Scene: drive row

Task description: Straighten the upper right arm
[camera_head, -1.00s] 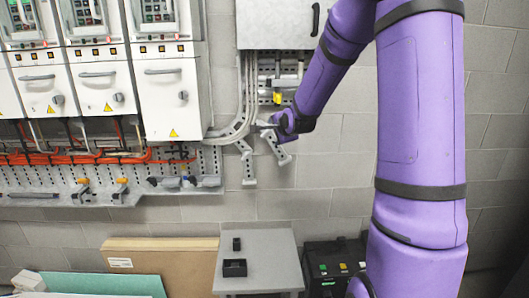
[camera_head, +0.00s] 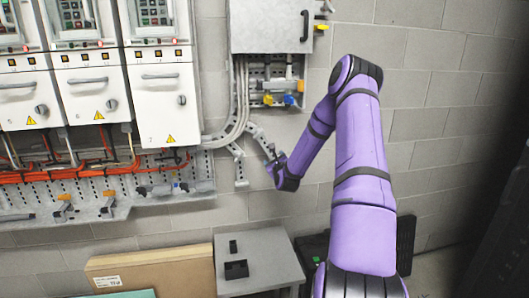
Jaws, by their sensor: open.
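A grey slotted arm (camera_head: 258,138) is fixed to the wall right of the cabinets, beside a bundle of grey cables. It slopes down to the right and is not straight. My gripper (camera_head: 273,160) is at the lower right end of this arm, with its jaws open. The fingers are small and dark here, and I cannot tell whether they touch the arm or stand around it.
White drive cabinets (camera_head: 164,105) stand at left above a grey slotted rail (camera_head: 100,205) with orange cables. A grey wall box (camera_head: 268,28) is above. A small grey table (camera_head: 265,245) with black bins stands below. The block wall at right is clear.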

